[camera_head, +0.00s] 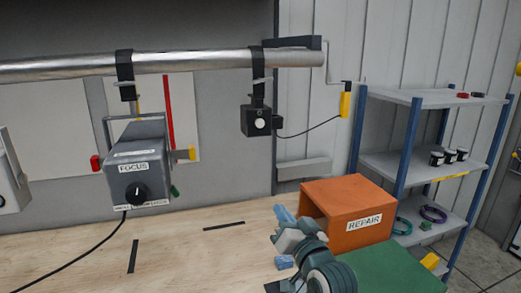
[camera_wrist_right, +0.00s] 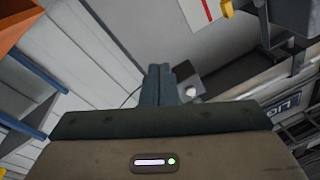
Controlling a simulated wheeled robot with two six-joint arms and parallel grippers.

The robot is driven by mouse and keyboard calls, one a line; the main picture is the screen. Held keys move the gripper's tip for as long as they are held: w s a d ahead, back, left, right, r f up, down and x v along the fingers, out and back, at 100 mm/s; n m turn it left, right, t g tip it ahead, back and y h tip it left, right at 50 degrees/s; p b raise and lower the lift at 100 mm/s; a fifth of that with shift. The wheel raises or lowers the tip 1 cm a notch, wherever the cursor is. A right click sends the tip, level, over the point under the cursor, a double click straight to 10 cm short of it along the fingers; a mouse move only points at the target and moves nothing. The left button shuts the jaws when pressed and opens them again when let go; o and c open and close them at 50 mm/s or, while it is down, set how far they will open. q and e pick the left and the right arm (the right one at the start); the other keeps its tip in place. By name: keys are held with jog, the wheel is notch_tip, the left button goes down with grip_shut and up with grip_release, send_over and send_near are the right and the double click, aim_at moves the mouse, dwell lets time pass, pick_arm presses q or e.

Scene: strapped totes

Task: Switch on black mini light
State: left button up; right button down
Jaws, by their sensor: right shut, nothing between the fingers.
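A small black light (camera_head: 255,122) with a round white spot on its front hangs by a black strap from the metal pipe (camera_head: 200,60). A cable runs from it to a yellow part (camera_head: 345,104) at the right. In the right wrist view the black light (camera_wrist_right: 188,86) shows just right of the fingertips, partly hidden by them. My right gripper (camera_head: 284,214) is below the light and apart from it in the head view. Its fingers (camera_wrist_right: 158,82) are shut together and empty. My left gripper is not in view.
A grey box labelled FOCUS (camera_head: 140,165) with a black knob hangs left of the light. An orange REPAIR box (camera_head: 350,212) stands on the wooden bench (camera_head: 180,250), right beside my right gripper. A shelf rack (camera_head: 425,165) is at the right. The bench's middle is mostly clear.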

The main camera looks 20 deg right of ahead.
aim_at(260, 123)
notch_tip(260, 123, up, 17)
jog(key=w+a+m+t, duration=0.1)
jog(key=m+t, duration=0.1)
jog(key=t, duration=0.3)
jog(key=shift+r+t+y, duration=0.15)
jog(key=shift+t+y, duration=0.15)
jog(key=shift+w+a+b, duration=0.1)
jog(key=shift+w+b, duration=0.7)
jog(key=shift+w, duration=3.75)
jog(key=shift+w+f, duration=0.2)
jog(key=shift+w, duration=0.1)
